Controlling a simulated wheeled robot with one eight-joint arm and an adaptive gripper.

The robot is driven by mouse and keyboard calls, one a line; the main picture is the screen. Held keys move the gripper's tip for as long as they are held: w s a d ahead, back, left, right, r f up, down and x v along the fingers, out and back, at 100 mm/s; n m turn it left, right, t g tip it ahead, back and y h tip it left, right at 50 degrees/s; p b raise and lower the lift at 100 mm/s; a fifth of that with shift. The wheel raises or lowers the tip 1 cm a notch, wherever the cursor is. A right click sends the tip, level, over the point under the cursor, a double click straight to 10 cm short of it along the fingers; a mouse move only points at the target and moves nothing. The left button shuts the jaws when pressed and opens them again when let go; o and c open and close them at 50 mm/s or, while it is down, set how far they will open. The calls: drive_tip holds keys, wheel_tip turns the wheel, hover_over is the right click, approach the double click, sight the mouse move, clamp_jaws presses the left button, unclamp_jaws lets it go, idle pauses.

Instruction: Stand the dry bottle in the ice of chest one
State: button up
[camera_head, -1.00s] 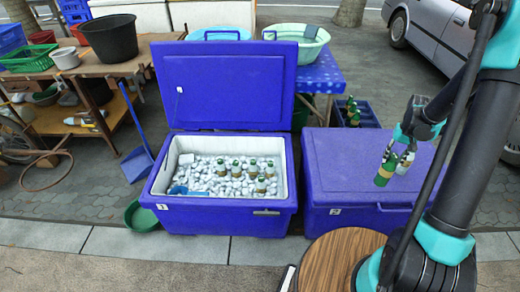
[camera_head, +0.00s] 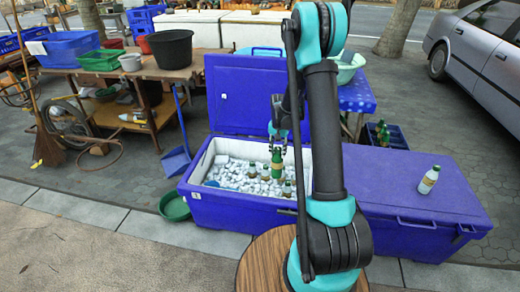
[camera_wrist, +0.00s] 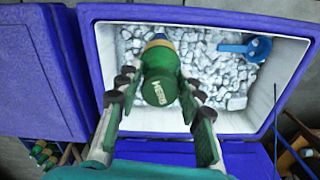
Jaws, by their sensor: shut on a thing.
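My gripper (camera_head: 278,137) is shut on a green bottle (camera_head: 277,162) and holds it upright over the ice of chest one. In the wrist view my gripper (camera_wrist: 160,105) has a finger on each side of the green bottle (camera_wrist: 160,82). Chest one (camera_head: 225,214) is blue with a white inside, and its lid (camera_head: 232,95) stands open. The ice (camera_head: 240,172) holds several bottles, partly hidden by my arm. I cannot tell whether the held bottle touches the ice.
A blue scoop (camera_wrist: 250,48) lies on the ice. A crate of bottles (camera_head: 385,135) stands behind chest two. A blue dustpan (camera_head: 176,160) and a green basin (camera_head: 174,206) are left of chest one. A table (camera_head: 130,72) with tubs stands back left.

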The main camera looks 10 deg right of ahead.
drive_tip(key=w+a+f+m, duration=0.2)
drive_tip(key=w+f+m, duration=0.1)
drive_tip(key=w+m, duration=0.4)
drive_tip(key=w+a+f+m, duration=0.2)
drive_tip(key=w+f+m, duration=0.25)
drive_tip(key=m, duration=0.45)
wheel_tip(320, 180, down, 25)
idle(1.0)
drive_tip(key=shift+w+d+f, duration=0.1)
drive_tip(key=shift+w, duration=0.05)
idle(0.4)
drive_tip(key=o, duration=1.2)
drive_tip(key=shift+o, duration=0.6)
drive_tip(key=o, duration=0.4)
